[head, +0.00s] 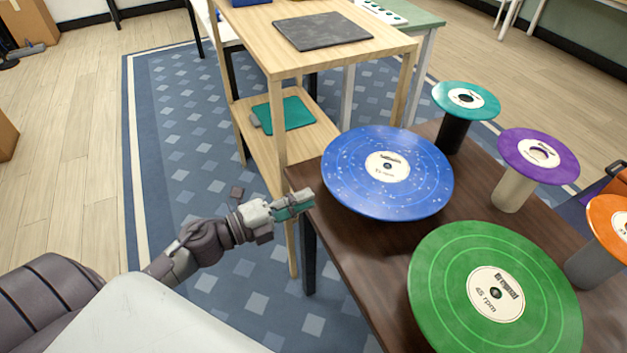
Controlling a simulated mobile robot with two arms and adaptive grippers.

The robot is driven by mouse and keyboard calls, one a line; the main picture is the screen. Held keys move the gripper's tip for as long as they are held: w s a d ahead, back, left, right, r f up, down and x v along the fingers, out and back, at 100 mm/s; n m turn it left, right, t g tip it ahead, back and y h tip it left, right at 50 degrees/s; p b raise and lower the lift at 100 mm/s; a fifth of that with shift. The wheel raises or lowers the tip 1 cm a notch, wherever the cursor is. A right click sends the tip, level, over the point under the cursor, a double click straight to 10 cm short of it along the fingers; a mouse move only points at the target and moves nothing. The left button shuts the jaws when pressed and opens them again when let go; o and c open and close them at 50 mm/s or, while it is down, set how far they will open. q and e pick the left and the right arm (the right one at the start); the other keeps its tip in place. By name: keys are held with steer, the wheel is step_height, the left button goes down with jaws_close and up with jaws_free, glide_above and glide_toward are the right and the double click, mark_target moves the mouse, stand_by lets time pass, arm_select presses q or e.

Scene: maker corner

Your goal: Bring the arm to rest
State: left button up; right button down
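My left arm comes in from the lower left, and its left gripper (293,205) is just off the left edge of the dark brown table (345,240). The gripper points right, toward the table's corner, below and left of the blue record. Its fingers are seen nearly side-on, with grey and teal parts close together. I cannot tell whether they are open or shut, or whether anything is between them. My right gripper is not in view.
On the table are a blue record (345,165), a green record (440,270), and teal (448,92), purple (565,165) and orange (605,215) discs on stands. A wooden shelf (262,55) stands behind the gripper. Rug (185,150) lies open at left.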

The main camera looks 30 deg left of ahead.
arm_select(q)
steer(key=s+a+f+n+g+y+p, duration=0.1)
steer(key=s+a+f+n+y+p, duration=0.15)
steer(key=f+n, duration=0.45)
steer(key=s+a+f+n+g+y+p, duration=0.1)
steer(key=a+f+n+y, duration=0.2)
steer(key=f, duration=0.8)
steer(key=s+a+f+n+g+y+p, duration=0.1)
steer(key=s+a+f+n+y, duration=0.2)
steer(key=f, duration=0.6)
steer(key=s+d+f+n+g+y+p, duration=0.15)
steer(key=s+f+n+g, duration=0.4)
steer(key=s+f, duration=0.7)
steer(key=s+d+f+n+g, duration=0.2)
steer(key=s+d+f, duration=0.1)
steer(key=s, duration=0.6)
steer(key=s+d+f+n+g, duration=0.2)
steer(key=s+d+f+g, duration=0.1)
steer(key=s, duration=0.6)
steer(key=shift+d+f+p, duration=0.45)
steer(key=shift+d+f, duration=0.15)
steer(key=shift+f, duration=0.3)
steer(key=shift+s+g, duration=0.1)
steer(key=shift+g, duration=0.15)
